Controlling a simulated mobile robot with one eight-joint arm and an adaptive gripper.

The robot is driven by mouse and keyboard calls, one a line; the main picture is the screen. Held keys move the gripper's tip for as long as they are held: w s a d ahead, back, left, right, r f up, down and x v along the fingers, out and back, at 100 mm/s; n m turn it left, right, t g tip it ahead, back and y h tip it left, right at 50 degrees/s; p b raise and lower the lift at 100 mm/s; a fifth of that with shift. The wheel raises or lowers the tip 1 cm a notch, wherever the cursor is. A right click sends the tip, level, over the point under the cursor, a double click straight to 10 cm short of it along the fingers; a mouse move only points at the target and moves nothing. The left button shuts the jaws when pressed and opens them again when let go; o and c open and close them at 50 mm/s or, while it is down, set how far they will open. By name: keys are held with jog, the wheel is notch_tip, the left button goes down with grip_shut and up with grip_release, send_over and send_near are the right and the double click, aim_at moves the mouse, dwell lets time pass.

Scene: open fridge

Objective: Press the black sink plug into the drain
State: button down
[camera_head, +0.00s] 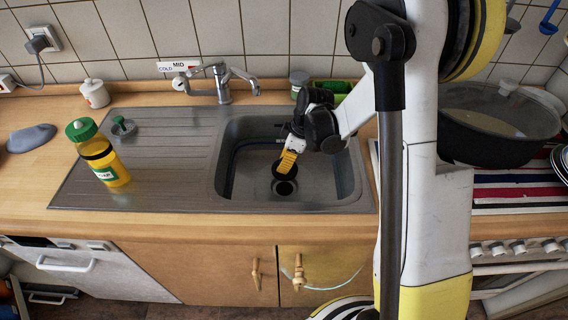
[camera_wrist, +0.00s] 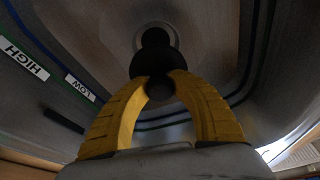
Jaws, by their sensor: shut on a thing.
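The black sink plug (camera_wrist: 154,63) is held by its knob between the yellow fingertips of my gripper (camera_wrist: 162,78) in the wrist view. In the head view my gripper (camera_head: 287,163) reaches down into the sink basin, with the dark plug (camera_head: 280,172) at its fingertips. The drain (camera_head: 284,188) is a metal ring with a dark hole in the basin floor, just in front of the plug. In the wrist view the drain (camera_wrist: 155,37) shows right beyond the plug, which covers part of it. The plug appears outside the hole; its exact height above the floor is unclear.
The basin (camera_head: 232,170) has walls around my gripper. A tap (camera_head: 222,85) stands behind it. A yellow bottle with a green lid (camera_head: 106,168) stands on the drainboard (camera_head: 155,175). A black pot (camera_head: 500,125) is at the right. HIGH and LOW labels (camera_wrist: 22,59) mark the basin.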

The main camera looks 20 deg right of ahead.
aim_at(291, 169)
jog(key=shift+f+b, duration=2.05)
jog(key=shift+f, duration=0.6)
jog(key=shift+f+b, duration=0.1)
jog(key=shift+b, duration=0.35)
jog(key=shift+f+b, duration=0.3)
jog(key=shift+f, duration=0.05)
jog(key=shift+f+b, duration=0.5)
jog(key=shift+f, duration=0.1)
jog(key=shift+f, duration=1.1)
jog(key=c, duration=1.1)
grip_release()
jog(key=shift+c, duration=0.2)
jog(key=v, duration=1.2)
jog(key=shift+a+r, duration=0.1)
jog(key=shift+a, duration=0.05)
